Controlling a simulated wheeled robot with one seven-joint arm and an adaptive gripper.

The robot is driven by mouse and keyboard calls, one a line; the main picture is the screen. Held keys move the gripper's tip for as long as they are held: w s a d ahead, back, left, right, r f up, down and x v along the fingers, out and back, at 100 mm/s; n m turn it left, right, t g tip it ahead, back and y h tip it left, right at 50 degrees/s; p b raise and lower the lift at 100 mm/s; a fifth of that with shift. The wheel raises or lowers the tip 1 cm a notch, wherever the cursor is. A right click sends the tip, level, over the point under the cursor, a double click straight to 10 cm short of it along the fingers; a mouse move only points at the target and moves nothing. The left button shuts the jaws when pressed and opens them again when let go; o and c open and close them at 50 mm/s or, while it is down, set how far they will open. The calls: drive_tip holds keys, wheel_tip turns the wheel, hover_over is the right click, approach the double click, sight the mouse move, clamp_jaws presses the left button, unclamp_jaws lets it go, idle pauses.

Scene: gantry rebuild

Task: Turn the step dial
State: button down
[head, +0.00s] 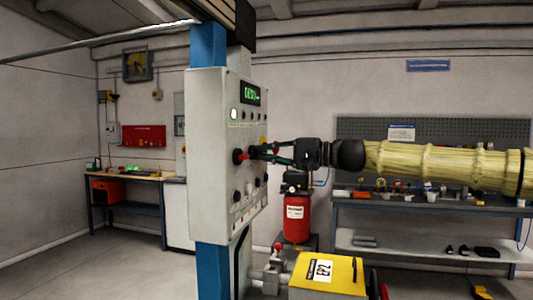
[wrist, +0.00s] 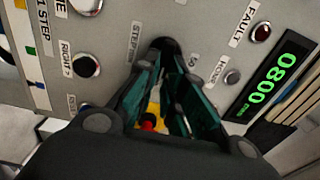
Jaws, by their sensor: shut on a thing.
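The step dial (wrist: 163,45) is a dark round knob on the grey control panel, at top centre in the wrist view, beside a label starting "STEP". My gripper (wrist: 165,62) has its two green-sided fingers closed around the dial, which hides much of it. In the head view my gripper (head: 256,152) reaches in from the right, level, with its tips at the panel face (head: 217,195). The dial's pointer mark cannot be made out.
A black RIGHT button (wrist: 86,66), a red FAULT lamp (wrist: 260,32) and a small dark button (wrist: 232,77) sit near the fingers. A red-and-yellow part (wrist: 149,121) shows between them. A red cylinder (head: 297,217) and yellow box (head: 327,273) stand below my arm.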

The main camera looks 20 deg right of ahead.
drive_tip(key=c, duration=1.6)
unclamp_jaws()
drive_tip(key=shift+d+r, duration=0.15)
drive_tip(key=shift+d, duration=0.05)
drive_tip(key=shift+o, duration=0.4)
drive_tip(key=shift+w, duration=0.1)
drive_tip(key=shift+a, duration=0.1)
drive_tip(key=v, duration=1.2)
